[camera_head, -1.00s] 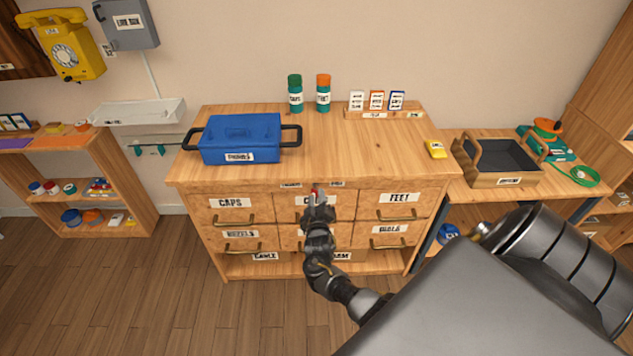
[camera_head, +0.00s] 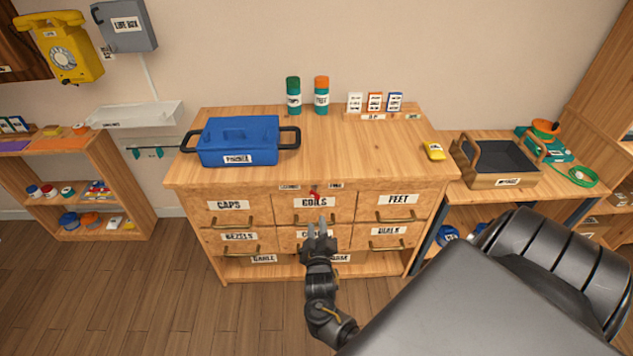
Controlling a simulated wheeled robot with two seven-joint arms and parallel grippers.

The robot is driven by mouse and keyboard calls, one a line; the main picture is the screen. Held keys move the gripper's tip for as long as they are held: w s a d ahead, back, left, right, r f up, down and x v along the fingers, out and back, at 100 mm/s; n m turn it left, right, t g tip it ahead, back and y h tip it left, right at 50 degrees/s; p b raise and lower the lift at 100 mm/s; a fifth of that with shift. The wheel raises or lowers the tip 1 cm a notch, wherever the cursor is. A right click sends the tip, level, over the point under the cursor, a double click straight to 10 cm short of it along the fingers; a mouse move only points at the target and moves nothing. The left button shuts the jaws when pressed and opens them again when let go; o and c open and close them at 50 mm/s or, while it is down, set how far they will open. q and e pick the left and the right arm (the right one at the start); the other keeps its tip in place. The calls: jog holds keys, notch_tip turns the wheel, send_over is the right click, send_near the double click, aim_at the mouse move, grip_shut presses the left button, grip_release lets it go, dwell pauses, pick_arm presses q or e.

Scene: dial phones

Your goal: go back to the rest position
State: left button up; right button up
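My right gripper (camera_head: 318,232) is in front of the middle column of drawers of the wooden cabinet (camera_head: 370,160). Its two fingers point up and stand apart, with nothing seen between them. It is just below the drawer labelled COILS (camera_head: 312,204). A small red thing (camera_head: 314,194) shows at the top of that drawer's front, above the fingertips and apart from them. The drawers look shut. My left gripper is not in view.
On the cabinet top are a blue lidded box (camera_head: 238,140), two capped bottles (camera_head: 293,97), a small card stand (camera_head: 375,112) and a yellow item (camera_head: 433,150). A wooden tray (camera_head: 497,160) stands to the right. A yellow dial phone (camera_head: 62,48) hangs at upper left. Floor at lower left is clear.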

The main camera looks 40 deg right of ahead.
dwell(0.4)
jog(key=s+a+f+g+y, duration=0.2)
jog(key=s+a+f+y, duration=0.1)
jog(key=f, duration=0.5)
jog(key=s+a+f+g+y, duration=0.1)
jog(key=s+a+f+y, duration=0.15)
jog(key=f, duration=0.55)
jog(key=s+a+f+g+y, duration=0.2)
jog(key=s+a+f, duration=0.1)
jog(key=f, duration=0.5)
jog(key=s+a+f+g+y, duration=0.1)
jog(key=s+f+g, duration=0.1)
jog(key=s+f, duration=0.5)
jog(key=s+a+f+g+y, duration=0.25)
jog(key=s+f, duration=0.25)
jog(key=s, duration=0.5)
jog(key=s+d+f+g, duration=0.1)
jog(key=s+g, duration=0.1)
jog(key=s, duration=0.6)
jog(key=s+f+g, duration=0.2)
jog(key=s, duration=0.7)
jog(key=shift+s+d+f+n, duration=0.25)
jog(key=shift+s+d+n, duration=0.05)
jog(key=shift+d, duration=0.05)
jog(key=shift+o, duration=0.4)
